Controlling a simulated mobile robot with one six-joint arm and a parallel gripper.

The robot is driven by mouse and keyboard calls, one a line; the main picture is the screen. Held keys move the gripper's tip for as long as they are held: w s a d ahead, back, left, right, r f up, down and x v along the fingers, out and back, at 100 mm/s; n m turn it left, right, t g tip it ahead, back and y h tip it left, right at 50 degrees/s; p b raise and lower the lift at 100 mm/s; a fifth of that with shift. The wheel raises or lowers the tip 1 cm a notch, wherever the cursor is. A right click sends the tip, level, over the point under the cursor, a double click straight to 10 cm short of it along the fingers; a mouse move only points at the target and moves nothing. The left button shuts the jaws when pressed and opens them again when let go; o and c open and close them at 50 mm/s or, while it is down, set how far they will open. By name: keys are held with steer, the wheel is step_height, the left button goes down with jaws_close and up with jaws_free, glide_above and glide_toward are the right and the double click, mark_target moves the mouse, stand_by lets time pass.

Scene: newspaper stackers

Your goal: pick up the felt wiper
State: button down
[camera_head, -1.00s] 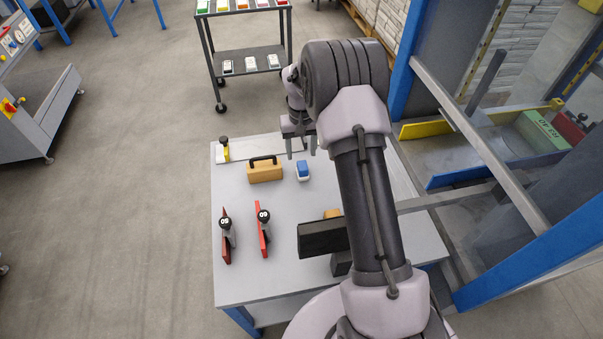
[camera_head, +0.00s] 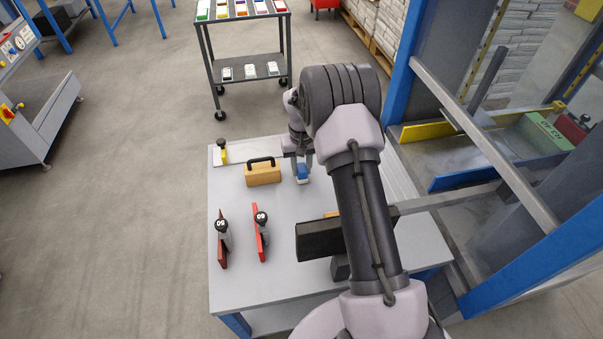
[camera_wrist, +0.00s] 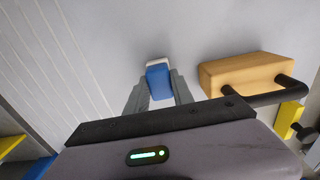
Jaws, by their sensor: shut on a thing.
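The felt wiper (camera_head: 302,175), a small blue block with a white part, is near the back of the grey table (camera_head: 285,272). In the wrist view the felt wiper (camera_wrist: 159,84) lies between my two fingers, its white end towards the top of the picture. My gripper (camera_head: 302,163) is low over the table and shut on the wiper. In the wrist view my gripper (camera_wrist: 160,76) has a finger along each side of it. I cannot tell whether the wiper still touches the table.
A wooden block with a black handle (camera_head: 263,174) stands close on the left of the wiper. Two red-bladed tools with black knobs (camera_head: 222,245) (camera_head: 261,235) and a black block (camera_head: 318,240) are nearer. A yellow-ended strip (camera_head: 223,155) lies behind. The table's left front is clear.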

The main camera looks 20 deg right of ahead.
mark_target(302, 167)
step_height(302, 167, up, 4)
steer(key=p, duration=0.2)
steer(key=shift+d+p, duration=0.15)
steer(key=shift+p, duration=0.15)
steer(key=s+d+p, duration=0.2)
steer(key=s+d, duration=0.1)
steer(key=d, duration=0.4)
steer(key=s+d+p, duration=0.1)
steer(key=s+d, duration=0.2)
steer(key=d, duration=0.4)
steer(key=shift+d+r+p, duration=0.3)
steer(key=shift+r+p, duration=0.05)
steer(key=shift+r, duration=0.1)
